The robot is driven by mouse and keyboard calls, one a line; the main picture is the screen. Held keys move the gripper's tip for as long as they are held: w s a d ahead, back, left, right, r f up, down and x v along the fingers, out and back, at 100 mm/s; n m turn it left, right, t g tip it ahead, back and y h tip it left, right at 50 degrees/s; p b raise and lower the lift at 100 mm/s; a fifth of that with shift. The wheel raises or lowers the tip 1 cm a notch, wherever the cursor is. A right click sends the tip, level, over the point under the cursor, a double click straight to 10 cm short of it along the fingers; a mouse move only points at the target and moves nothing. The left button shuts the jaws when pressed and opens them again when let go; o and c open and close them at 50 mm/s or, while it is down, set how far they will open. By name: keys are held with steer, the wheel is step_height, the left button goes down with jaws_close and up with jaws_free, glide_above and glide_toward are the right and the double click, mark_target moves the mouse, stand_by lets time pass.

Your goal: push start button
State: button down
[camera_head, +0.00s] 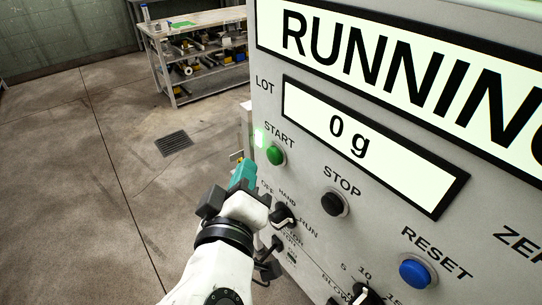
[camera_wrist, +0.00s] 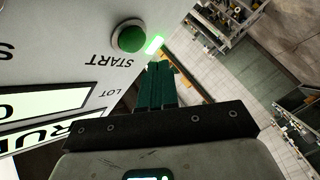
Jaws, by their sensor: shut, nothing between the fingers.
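The green start button (camera_head: 275,155) is on the grey control panel (camera_head: 268,95), under the word START. A green light (camera_head: 259,137) glows beside it. The button also shows in the wrist view (camera_wrist: 129,37), at the upper left. My gripper (camera_head: 243,172) is to the left of the button and a little below it in the head view. Its teal fingers (camera_wrist: 160,76) are shut and empty, with the tips apart from the button in the wrist view. The top display (camera_head: 400,60) reads RUNNING, partly cut off, and the lower display (camera_head: 370,145) reads 0 g.
A black STOP button (camera_head: 334,203) and a blue RESET button (camera_head: 415,273) are on the same panel. A selector knob (camera_head: 283,215) sits close to my gripper. A workbench (camera_head: 200,50) stands at the back. The floor at left is clear, with a drain grate (camera_head: 173,143).

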steer(key=s+a, duration=0.2)
steer(key=shift+a, duration=0.4)
stand_by(0.7)
